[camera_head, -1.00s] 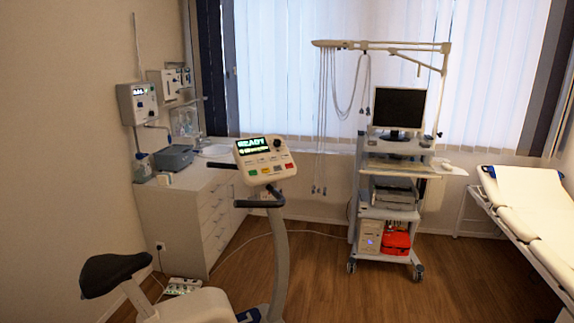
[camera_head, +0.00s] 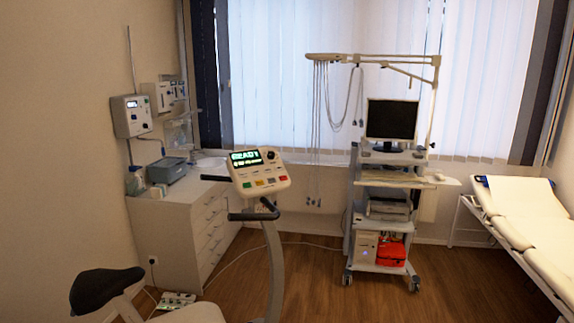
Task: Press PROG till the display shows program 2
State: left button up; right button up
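An exercise bike stands in the front left of the head view, with a white console (camera_head: 262,173) on its post. The console's lit green display (camera_head: 246,157) seems to read READY, with a smaller line under it too small to read. A black knob (camera_head: 270,155) sits right of the display. Below are small pale buttons and a row of coloured ones, among them green, yellow and red; their labels are too small to read, so I cannot tell which is PROG. Neither of my grippers is in view.
The bike's black saddle (camera_head: 103,289) and handlebar (camera_head: 254,214) stand out around the console. A white drawer cabinet (camera_head: 180,222) is behind at left. A wheeled cart with a monitor (camera_head: 391,119) stands right of centre, a couch (camera_head: 520,215) at far right. Wood floor (camera_head: 312,285) between is clear.

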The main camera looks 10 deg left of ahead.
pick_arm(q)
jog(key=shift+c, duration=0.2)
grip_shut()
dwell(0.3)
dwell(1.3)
